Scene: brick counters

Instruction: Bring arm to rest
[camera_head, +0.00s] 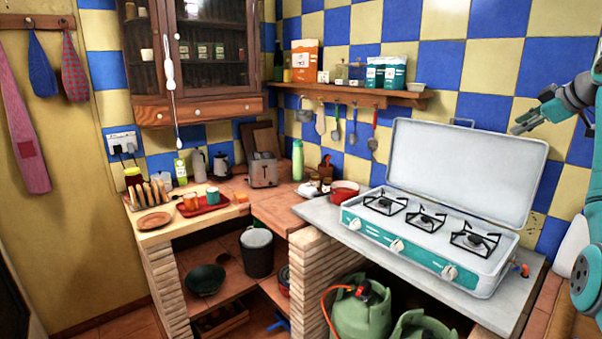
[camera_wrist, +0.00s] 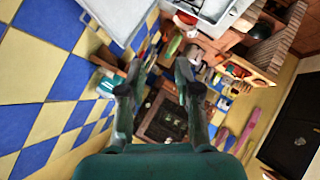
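My gripper (camera_head: 522,116) is raised at the right side of the head view, in front of the checkered wall and beside the open lid of the stove. In the wrist view my gripper (camera_wrist: 158,80) shows two fingers spread apart, with nothing between them. The arm's teal links run down the right edge of the head view. The gripper touches nothing that I can see.
The stove (camera_head: 425,228) stands on a grey counter with its white lid (camera_head: 465,165) up, close to my arm. A shelf (camera_head: 350,95) with boxes and hanging utensils is on the wall. A red tray (camera_head: 212,207) with cups lies at the left. Green gas cylinders (camera_head: 362,315) stand below.

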